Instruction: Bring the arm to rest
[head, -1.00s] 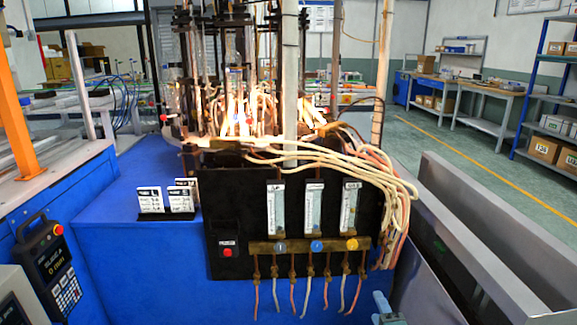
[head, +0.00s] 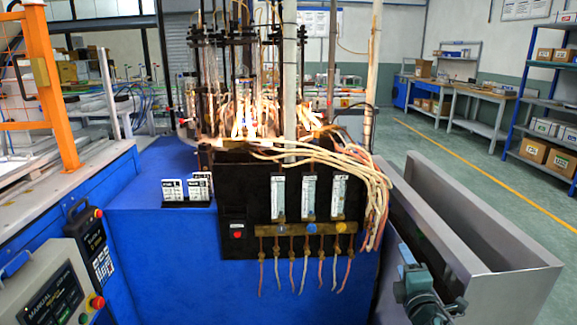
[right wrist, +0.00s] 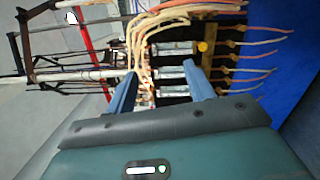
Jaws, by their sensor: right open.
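My right gripper (head: 408,262) is low at the right in the head view, beside the metal trough and in front of the sealing machine's right side. In the right wrist view its two blue-grey fingers (right wrist: 160,72) stand apart with nothing held between them. Beyond them the black flowmeter panel (right wrist: 210,60) appears turned on its side, with pale hoses around it. In the head view the same black panel (head: 256,205) faces me, with burner flames (head: 245,120) lit above it. My left gripper is not in view.
A long metal trough (head: 470,238) stands at the right. The blue machine base (head: 150,265) fills the lower left, with a control pendant (head: 92,240) and a screen (head: 52,300) beside it. Hoses hang along the panel. Open floor (head: 460,160) lies beyond the trough.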

